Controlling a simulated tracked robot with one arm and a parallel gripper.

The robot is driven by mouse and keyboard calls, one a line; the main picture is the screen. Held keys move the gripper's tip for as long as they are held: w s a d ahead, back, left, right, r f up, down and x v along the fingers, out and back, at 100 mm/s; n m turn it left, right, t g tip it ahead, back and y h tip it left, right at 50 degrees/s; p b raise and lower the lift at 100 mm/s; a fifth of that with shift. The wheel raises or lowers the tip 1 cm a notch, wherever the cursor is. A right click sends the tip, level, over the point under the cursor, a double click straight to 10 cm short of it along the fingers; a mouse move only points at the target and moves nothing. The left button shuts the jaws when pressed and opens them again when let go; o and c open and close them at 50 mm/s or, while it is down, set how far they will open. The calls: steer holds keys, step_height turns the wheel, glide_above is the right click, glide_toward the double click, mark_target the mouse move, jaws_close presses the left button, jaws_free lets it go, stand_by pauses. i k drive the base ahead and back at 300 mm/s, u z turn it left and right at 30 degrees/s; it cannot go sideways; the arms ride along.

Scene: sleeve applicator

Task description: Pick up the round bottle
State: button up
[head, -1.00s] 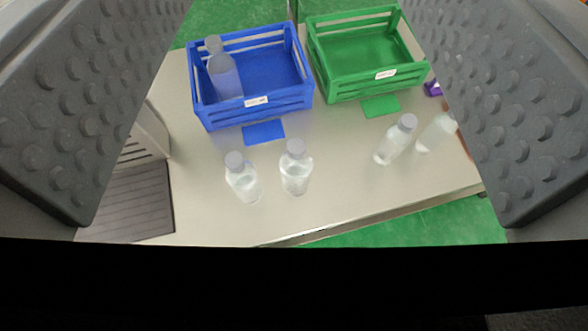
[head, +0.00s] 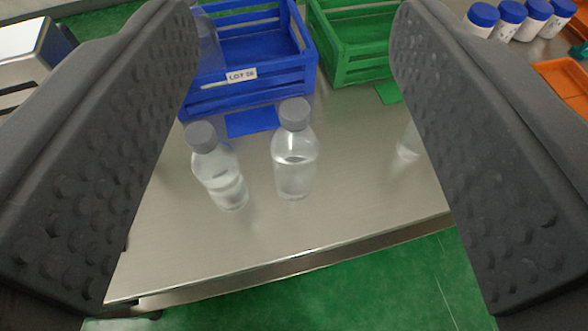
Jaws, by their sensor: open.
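Two clear bottles with grey caps stand upright on the steel table in front of the blue crate. The middle bottle (head: 295,160) has rounded shoulders and is between my fingers in the picture. The left bottle (head: 220,175) stands close beside it, near my left finger. A third clear bottle (head: 408,145) is mostly hidden behind my right finger. I cannot tell for certain which bottle is the round one. My gripper (head: 295,15) is open and empty, its fingers on both sides of the view.
The blue crate (head: 270,97), labelled "LOT 06", holds a bottle (head: 207,45) partly hidden by my left finger. A green crate (head: 360,68) stands to its right. Several blue-lidded jars (head: 510,17) and an orange tray (head: 565,85) are at the far right. The steel table (head: 330,215) is bare in front.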

mark_target(295, 146)
steer(key=u, duration=1.2)
steer(key=k, duration=1.5)
steer(key=z, duration=0.75)
steer(key=i, duration=1)
steer(key=u, duration=0.05)
